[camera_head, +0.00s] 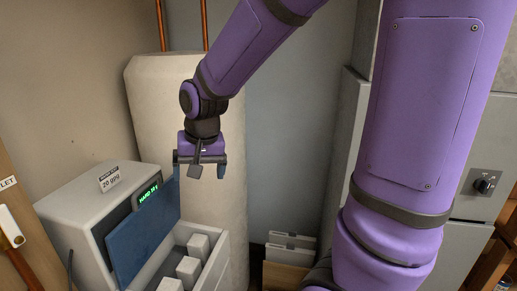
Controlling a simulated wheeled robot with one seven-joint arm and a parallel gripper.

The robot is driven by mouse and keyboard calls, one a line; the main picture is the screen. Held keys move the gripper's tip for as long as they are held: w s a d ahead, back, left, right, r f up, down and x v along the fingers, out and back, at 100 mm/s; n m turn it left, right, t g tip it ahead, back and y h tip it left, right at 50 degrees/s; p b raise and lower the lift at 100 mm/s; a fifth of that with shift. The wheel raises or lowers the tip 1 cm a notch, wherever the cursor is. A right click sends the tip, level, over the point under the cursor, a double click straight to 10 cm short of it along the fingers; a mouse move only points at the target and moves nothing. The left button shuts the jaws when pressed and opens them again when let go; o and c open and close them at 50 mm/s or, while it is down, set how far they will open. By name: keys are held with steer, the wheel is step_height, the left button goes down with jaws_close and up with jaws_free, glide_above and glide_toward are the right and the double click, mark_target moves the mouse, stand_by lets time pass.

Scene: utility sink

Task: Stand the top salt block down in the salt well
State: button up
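My gripper (199,172) hangs from the purple arm above the salt well, pointing down. Its two fingers are spread wide, and I see no block between them. The salt well (217,264) is the open, light grey box section at the front of the softener cabinet. Several pale blocks (198,246) stand upright in it. Two flat white salt blocks lie stacked on a brown box right of the cabinet: the top salt block (291,240) and a lower one (289,255). My gripper is up and left of this stack, well apart from it.
A blue panel (145,234) stands up on the left side of the well, beside the grey cabinet (77,220) with a green display. A large cream tank (188,95) rises behind. My arm's thick links fill the right side, close to the stack.

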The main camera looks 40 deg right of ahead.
steer(key=s+d+r+n+t, duration=0.1)
steer(key=s+r+n, duration=0.1)
steer(key=s+r, duration=0.3)
steer(key=s+d+r+n+t, duration=0.1)
steer(key=s+r+n, duration=0.2)
steer(key=s, duration=0.9)
step_height(320, 180, up, 2)
steer(key=shift+s+d+r, duration=0.2)
steer(key=shift+d, duration=0.1)
